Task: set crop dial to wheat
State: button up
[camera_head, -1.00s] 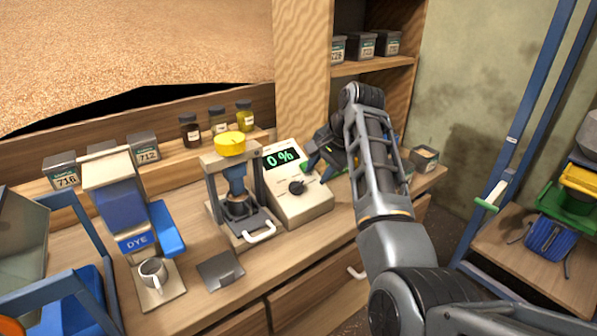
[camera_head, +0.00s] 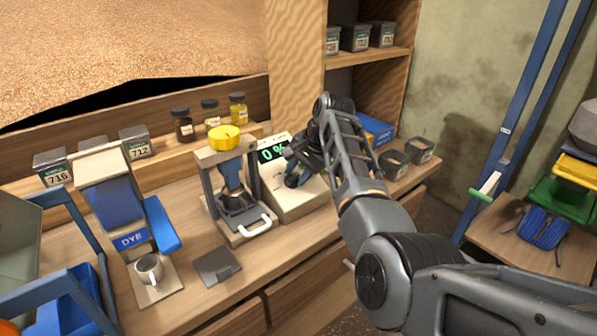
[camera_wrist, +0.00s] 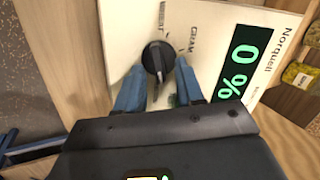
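The crop dial (camera_wrist: 158,57) is a round black knob on the pale panel of the moisture meter (camera_wrist: 122,30). In the wrist view, a pale mark shows on the dial's lower edge. A label that looks like "WHEAT" stands above the dial, and another label is at its upper right. My gripper (camera_wrist: 160,68) is open, its two blue fingers on either side of the dial's lower part. Whether they touch it I cannot tell. In the head view, my gripper (camera_head: 296,172) is at the meter (camera_head: 292,207) and partly hides the dial. The display (camera_head: 272,151) reads 0 %.
A press with a yellow top (camera_head: 224,138) stands just left of the meter. The DYE dispenser (camera_head: 118,205) with a cup (camera_head: 149,269) is farther left. Small bottles (camera_head: 210,115) stand behind. Dark bins (camera_head: 393,163) and a blue box (camera_head: 376,129) are at the right.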

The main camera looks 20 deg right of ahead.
jog(key=shift+c, duration=0.4)
grip_shut()
